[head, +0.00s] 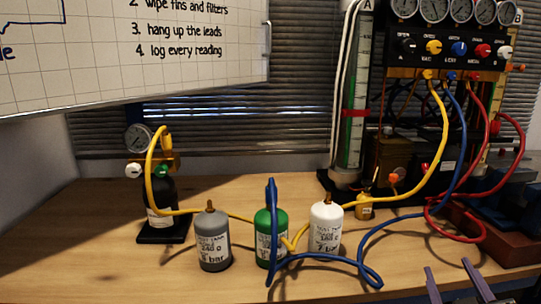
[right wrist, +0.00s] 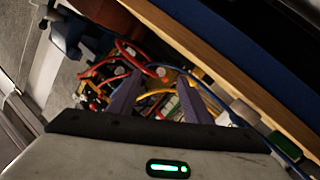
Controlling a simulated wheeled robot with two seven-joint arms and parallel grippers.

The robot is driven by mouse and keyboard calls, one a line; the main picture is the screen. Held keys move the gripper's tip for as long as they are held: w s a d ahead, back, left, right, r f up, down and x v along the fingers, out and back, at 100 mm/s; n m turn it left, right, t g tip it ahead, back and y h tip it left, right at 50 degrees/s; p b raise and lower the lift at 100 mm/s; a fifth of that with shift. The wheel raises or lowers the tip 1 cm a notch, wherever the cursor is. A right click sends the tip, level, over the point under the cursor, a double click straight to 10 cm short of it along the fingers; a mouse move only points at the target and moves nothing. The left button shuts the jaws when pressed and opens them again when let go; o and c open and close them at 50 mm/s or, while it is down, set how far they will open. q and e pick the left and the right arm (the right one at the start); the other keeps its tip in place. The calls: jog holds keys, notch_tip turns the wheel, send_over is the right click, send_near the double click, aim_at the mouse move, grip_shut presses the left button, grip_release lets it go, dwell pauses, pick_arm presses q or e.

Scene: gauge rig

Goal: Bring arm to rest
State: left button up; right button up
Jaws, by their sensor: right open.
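My right gripper (head: 448,265) shows at the bottom right of the head view as two purple fingers with a clear gap between them. It is open, and I see nothing between the fingers. In the right wrist view my right gripper (right wrist: 159,78) points toward the rig's tangle of red, blue and yellow hoses, which lies beyond the fingertips. The wooden table (head: 90,240) shows behind the fingers in the head view. My left gripper is in neither view.
The gauge rig (head: 455,50) stands at the back right, with yellow, blue and red hoses (head: 490,190) looping over the table. Grey (head: 213,245), green (head: 264,245) and white (head: 326,235) canisters stand mid-table. A black bottle (head: 160,200) stands behind left. The left table is clear.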

jog(key=s+a+f+g+y, duration=0.1)
jog(key=s+a+f+g, duration=0.15)
jog(key=s+f, duration=0.4)
jog(key=s+a+f+g+y, duration=0.1)
jog(key=s+f+g, duration=0.3)
jog(key=f, duration=0.5)
jog(key=s+a+f+g+y, duration=0.2)
jog(key=s+a+f+g, duration=0.15)
jog(key=s, duration=0.35)
jog(key=s+a+f+g+y, duration=0.25)
jog(key=s+a+f, duration=0.2)
jog(key=s, duration=0.25)
pick_arm(q)
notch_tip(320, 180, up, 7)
jog(key=p, duration=0.8)
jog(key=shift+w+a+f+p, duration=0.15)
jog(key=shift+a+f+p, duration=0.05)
jog(key=shift+p, duration=0.2)
pick_arm(e)
jog(key=w+a+f+t+y, duration=0.1)
jog(key=w+a+f+t, duration=0.1)
jog(key=w+a+t, duration=0.2)
jog(key=shift+w+a+f+t, duration=0.25)
jog(key=shift+a+t, duration=0.2)
jog(key=shift+a, duration=0.35)
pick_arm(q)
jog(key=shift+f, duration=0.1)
